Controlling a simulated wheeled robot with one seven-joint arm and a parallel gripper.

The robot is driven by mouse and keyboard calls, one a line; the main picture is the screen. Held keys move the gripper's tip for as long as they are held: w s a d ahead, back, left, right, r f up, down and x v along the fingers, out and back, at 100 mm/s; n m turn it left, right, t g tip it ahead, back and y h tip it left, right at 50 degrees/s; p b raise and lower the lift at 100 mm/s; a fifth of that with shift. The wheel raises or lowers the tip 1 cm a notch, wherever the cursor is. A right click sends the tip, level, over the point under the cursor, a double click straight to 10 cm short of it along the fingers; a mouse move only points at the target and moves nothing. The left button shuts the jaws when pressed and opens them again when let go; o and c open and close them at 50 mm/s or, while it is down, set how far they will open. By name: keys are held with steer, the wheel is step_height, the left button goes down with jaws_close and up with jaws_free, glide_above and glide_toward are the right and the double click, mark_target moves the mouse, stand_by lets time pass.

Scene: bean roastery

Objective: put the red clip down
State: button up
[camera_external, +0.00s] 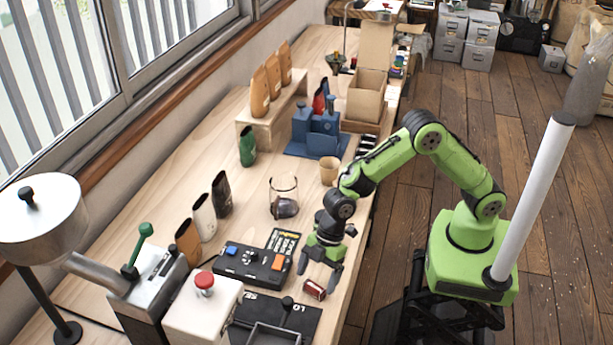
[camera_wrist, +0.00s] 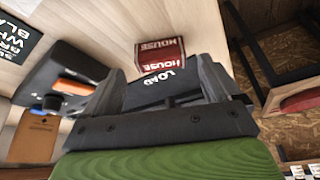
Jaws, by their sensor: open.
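The red clip (camera_external: 314,290) is a small red block lying on the wooden table near its right edge. In the wrist view the red clip (camera_wrist: 160,53) shows pale "HOUSE" lettering and lies just beyond my fingertips. My gripper (camera_external: 320,268) is above the table, close to the clip and pointing down. Its two dark fingers are spread, and in the wrist view the gripper (camera_wrist: 160,88) has no clip between them. A dark surface marked "LOAD" (camera_wrist: 165,78) shows between the fingers.
A black control box (camera_external: 252,265) with blue and orange buttons stands left of my gripper. A white box with a red knob (camera_external: 204,283) and a dark mat (camera_external: 265,310) are nearer the camera. A glass jar (camera_external: 284,196) and a tan cup (camera_external: 329,171) stand behind.

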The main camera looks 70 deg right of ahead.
steer(key=p+v, duration=0.1)
steer(key=v, duration=0.9)
steer(key=shift+d, duration=0.15)
steer(key=s+d+r+m+t+h, duration=0.1)
steer(key=s+d+r+m, duration=0.2)
steer(key=d+r, duration=0.5)
steer(key=s+d+r+m+t+h, duration=0.2)
steer(key=s+d+m, duration=0.8)
steer(key=s+d, duration=0.8)
steer(key=shift+s+r+t+h, duration=0.25)
steer(key=shift+s+t+h, duration=0.15)
steer(key=shift+s+h, duration=0.1)
